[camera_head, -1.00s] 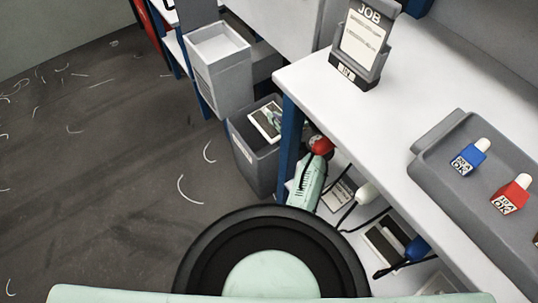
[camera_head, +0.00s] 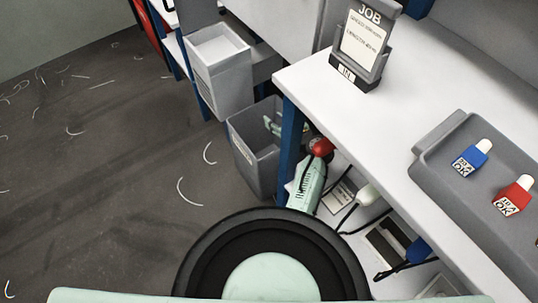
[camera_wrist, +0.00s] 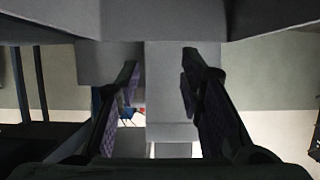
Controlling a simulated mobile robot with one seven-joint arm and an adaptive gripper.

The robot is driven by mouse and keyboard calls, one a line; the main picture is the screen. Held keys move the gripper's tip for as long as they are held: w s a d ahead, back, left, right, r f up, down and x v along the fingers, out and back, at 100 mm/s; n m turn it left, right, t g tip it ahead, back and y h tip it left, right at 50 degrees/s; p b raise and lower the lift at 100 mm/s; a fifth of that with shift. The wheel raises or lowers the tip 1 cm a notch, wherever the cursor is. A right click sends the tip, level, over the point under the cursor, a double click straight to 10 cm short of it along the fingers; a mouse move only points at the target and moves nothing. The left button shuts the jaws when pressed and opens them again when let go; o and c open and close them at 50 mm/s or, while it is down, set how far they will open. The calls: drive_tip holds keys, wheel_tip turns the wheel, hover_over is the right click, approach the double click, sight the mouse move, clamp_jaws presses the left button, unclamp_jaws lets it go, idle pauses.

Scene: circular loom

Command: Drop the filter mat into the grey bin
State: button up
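The grey bin (camera_head: 250,160) stands on the floor under the left end of the white bench. A small greenish and dark shape (camera_head: 272,126) shows inside its mouth; I cannot tell whether it is part of the filter mat. No whole mat is visible; the bin's depth is hidden by its walls. In the wrist view my gripper (camera_wrist: 158,85) is open, its two dark, purple-padded fingers wide apart with nothing held between them. I cannot make out my gripper clearly in the head view.
A pale grey box (camera_head: 221,72) stands behind the bin. A blue bench leg (camera_head: 290,145) is close on its right, beside a mint tool with a red end (camera_head: 308,180). A job stand (camera_head: 362,48) and grey tray (camera_head: 450,165) sit on the bench. Floor at left is open.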

drive_tip(key=v, duration=1.2)
drive_tip(key=shift+f, duration=0.1)
drive_tip(key=shift+d, duration=0.1)
